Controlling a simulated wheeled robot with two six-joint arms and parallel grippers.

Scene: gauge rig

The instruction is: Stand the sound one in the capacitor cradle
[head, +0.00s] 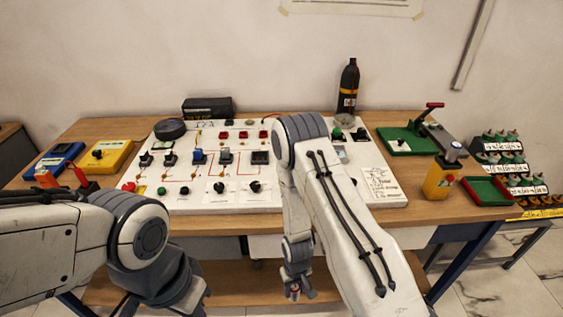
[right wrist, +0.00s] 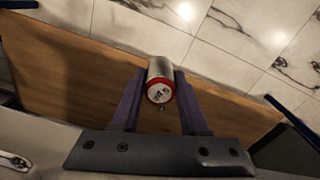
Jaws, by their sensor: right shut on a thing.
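My right gripper (head: 295,292) hangs in front of the bench, below the level of its top. It is shut on a small silver can with a red rim and a pale marked end face, which I take for a capacitor (right wrist: 160,82). The can sits between the two fingers in the right wrist view, its marked end toward the camera. The marking is too small to read. My left arm's dark wrist end (head: 185,288) is at the lower left; its fingers cannot be made out. I cannot pick out the capacitor cradle; my right arm hides part of the white board (head: 290,190).
The wooden bench (head: 85,130) carries a yellow meter (head: 104,157), a blue meter (head: 54,160), a dark bottle (head: 349,88), a green-based lever press (head: 404,141) and a red-lined green tray (head: 488,191). A stepped rack (head: 503,160) stands at the right. A lower shelf (head: 235,287) lies below.

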